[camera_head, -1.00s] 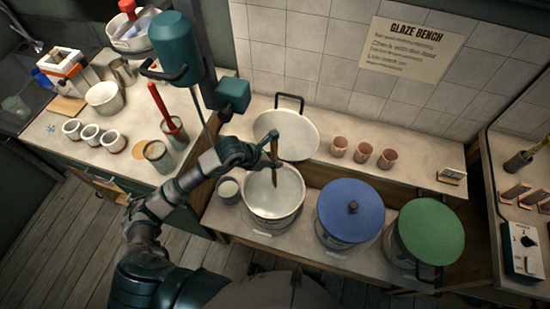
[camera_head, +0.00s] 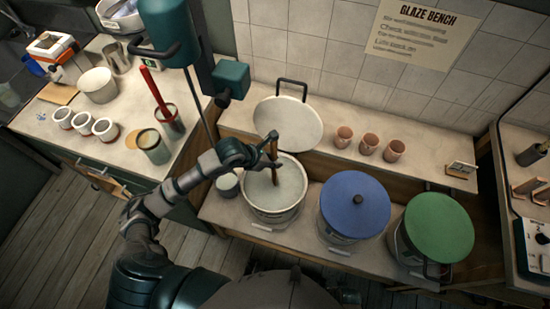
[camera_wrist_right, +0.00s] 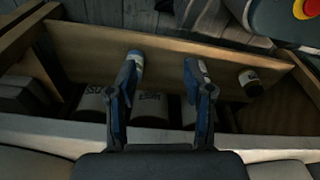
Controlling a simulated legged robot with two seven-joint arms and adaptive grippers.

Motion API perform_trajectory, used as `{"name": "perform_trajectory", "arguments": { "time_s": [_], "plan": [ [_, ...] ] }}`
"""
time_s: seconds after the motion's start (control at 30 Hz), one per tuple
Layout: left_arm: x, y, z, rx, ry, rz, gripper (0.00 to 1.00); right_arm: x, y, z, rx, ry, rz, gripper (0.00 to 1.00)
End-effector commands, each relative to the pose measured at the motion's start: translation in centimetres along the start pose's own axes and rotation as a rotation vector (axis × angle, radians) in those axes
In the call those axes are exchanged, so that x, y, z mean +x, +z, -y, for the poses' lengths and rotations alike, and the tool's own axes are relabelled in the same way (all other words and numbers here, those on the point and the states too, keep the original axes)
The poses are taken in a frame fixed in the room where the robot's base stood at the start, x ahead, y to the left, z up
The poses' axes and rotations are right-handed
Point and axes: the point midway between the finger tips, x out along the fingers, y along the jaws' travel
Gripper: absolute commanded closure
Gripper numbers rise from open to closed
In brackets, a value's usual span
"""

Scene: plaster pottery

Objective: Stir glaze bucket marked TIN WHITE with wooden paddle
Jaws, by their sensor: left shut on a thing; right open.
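An open white bucket (camera_head: 272,214) of pale glaze (camera_head: 290,180) stands on the low shelf of the glaze bench. No TIN WHITE marking is readable on it. My left gripper (camera_head: 271,152) is shut on the brown wooden paddle (camera_head: 275,174) above the bucket. The paddle is nearly upright and its lower end reaches the glaze; how deep it goes I cannot tell. A white lid (camera_head: 288,125) with a dark handle leans behind the bucket. In the right wrist view my right gripper (camera_wrist_right: 165,65) is open and empty, above a shelf with partly hidden labelled containers (camera_wrist_right: 150,108).
A blue-lidded bucket (camera_head: 354,205) and a green-lidded bucket (camera_head: 438,228) stand to the right. A small grey cup (camera_head: 228,186) is close to the open bucket's left. Several terracotta cups (camera_head: 369,144) stand on the upper ledge. A side table with pots (camera_head: 153,147) is at left.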

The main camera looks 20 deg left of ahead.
Motion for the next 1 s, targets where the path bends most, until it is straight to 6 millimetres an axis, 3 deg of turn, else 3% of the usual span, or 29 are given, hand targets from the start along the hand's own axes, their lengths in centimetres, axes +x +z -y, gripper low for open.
{"name": "perform_trajectory", "arguments": {
  "time_s": [0.5,1.0],
  "plan": [
    [3.0,-2.4,0.1,0.0,-0.001,-0.001,1.0,-5.5,-3.6,-0.2,0.008,0.002,-0.025,0.49],
    [5.4,-4.5,0.0,-0.001,-0.001,-0.001,1.0,-11.6,-5.0,-0.5,0.014,0.005,-0.041,0.49]
  ]
}}
